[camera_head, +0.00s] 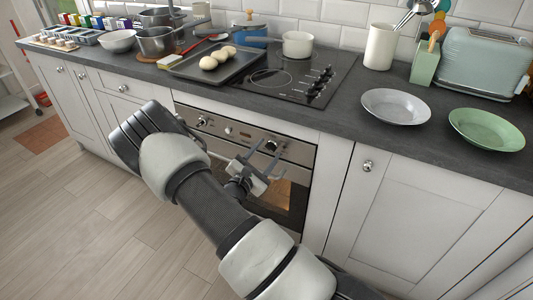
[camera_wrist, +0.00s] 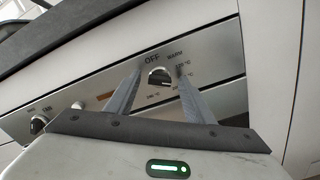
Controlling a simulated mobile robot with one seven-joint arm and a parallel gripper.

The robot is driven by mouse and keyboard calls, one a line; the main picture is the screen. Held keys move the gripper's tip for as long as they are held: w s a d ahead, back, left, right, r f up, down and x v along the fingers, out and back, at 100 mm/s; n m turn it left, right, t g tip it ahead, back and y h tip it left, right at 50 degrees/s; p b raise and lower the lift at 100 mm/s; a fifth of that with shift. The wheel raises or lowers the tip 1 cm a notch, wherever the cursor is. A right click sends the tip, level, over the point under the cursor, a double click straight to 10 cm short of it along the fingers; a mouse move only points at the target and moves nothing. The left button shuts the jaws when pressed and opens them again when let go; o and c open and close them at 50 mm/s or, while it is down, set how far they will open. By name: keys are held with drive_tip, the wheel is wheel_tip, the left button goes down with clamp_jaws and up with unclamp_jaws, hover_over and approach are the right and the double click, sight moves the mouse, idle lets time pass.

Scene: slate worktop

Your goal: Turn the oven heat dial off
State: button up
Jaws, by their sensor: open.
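The oven heat dial (camera_wrist: 160,76) is a small round knob on the steel control panel (camera_wrist: 105,92), with OFF printed above it, WARM to its upper right and temperatures around it. It also shows in the head view (camera_head: 271,146), at the right end of the panel. I cannot tell which mark the dial points to. My gripper (camera_head: 266,151) is open in front of the panel. In the wrist view, its two fingers (camera_wrist: 158,73) stand on either side of the dial. I cannot tell whether they touch it.
The fan dial (camera_wrist: 38,123) is at the panel's left. The oven door (camera_head: 292,198) lies below, with a lit window. The dark worktop (camera_head: 345,121) overhangs the panel, carrying a black hob (camera_head: 290,75), a baking tray (camera_head: 240,67) and plates (camera_head: 395,106). The wooden floor (camera_head: 80,215) is clear.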

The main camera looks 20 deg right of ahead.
drive_tip(key=c, duration=1)
drive_tip(key=shift+c, duration=0.2)
drive_tip(key=shift+n+p, duration=0.3)
drive_tip(key=shift+n, duration=0.1)
drive_tip(key=n+p, duration=0.2)
drive_tip(key=n, duration=0.1)
drive_tip(key=shift+a+r+n, duration=0.1)
drive_tip(key=shift+r+n, duration=0.05)
drive_tip(key=shift+n, duration=0.25)
drive_tip(key=n+p, duration=0.3)
drive_tip(key=n, duration=0.3)
drive_tip(key=shift+w, duration=0.1)
drive_tip(key=n+p, duration=0.1)
drive_tip(key=n, duration=0.3)
drive_tip(key=shift+a, duration=0.1)
drive_tip(key=n, duration=0.1)
drive_tip(key=n+p, duration=0.1)
drive_tip(key=n, duration=0.1)
drive_tip(key=shift+f+n, duration=0.2)
drive_tip(key=shift+n, duration=0.1)
drive_tip(key=n, duration=0.5)
drive_tip(key=shift+f+n+p, duration=0.15)
drive_tip(key=shift+n+p, duration=0.15)
drive_tip(key=shift+p, duration=0.1)
